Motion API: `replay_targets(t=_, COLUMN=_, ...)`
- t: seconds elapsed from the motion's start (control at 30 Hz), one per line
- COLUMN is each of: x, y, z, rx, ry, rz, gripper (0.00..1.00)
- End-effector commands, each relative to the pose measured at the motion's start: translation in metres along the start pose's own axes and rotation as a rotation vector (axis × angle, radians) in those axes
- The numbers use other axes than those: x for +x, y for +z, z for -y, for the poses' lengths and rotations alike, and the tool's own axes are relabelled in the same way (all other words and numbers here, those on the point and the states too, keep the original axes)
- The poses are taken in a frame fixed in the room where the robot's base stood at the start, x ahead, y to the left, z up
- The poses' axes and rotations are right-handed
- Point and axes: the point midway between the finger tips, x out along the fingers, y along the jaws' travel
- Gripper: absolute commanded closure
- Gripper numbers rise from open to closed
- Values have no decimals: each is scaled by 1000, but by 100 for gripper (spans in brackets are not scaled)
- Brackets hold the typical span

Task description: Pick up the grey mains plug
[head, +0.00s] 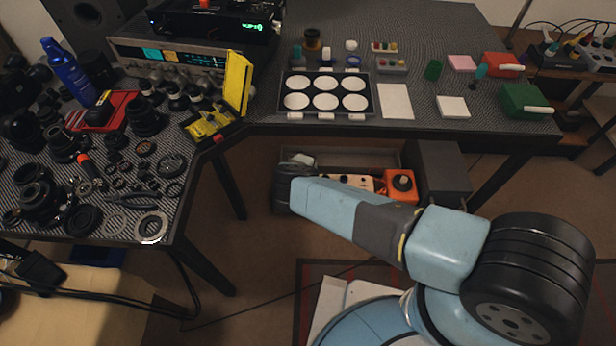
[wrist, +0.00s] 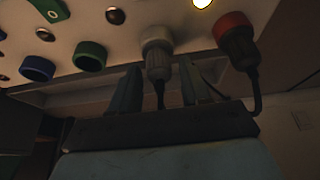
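A grey plug (wrist: 158,62) with a pale collar sits in the underside of a light panel (wrist: 105,50) in the wrist view, its dark cable hanging down. I take it for the grey mains plug. My gripper (wrist: 160,68) is open, with one finger to each side of this plug and gaps visible between. The fingers look apart from it. In the head view my arm reaches under the table, and I cannot make out the fingers or the plug there.
A similar plug with a red collar (wrist: 236,38) stands close right of my right finger, its cable bending down beside my gripper. Blue (wrist: 37,67) and green (wrist: 90,55) rings line the panel's left. An orange box (head: 402,186) sits under the table (head: 440,30).

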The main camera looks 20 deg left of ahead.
Motion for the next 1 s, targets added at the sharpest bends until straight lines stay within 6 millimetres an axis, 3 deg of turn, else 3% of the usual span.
replay_targets(t=0.07, x=0, y=0, z=0, rx=0, ry=0, rz=0, gripper=61)
replay_targets(t=0.47, x=0, y=0, z=-1, rx=1, ry=1, rz=0, gripper=99)
replay_targets(t=1.0, x=-10, y=-7, z=-1, rx=5, ry=0, rz=-2, gripper=100)
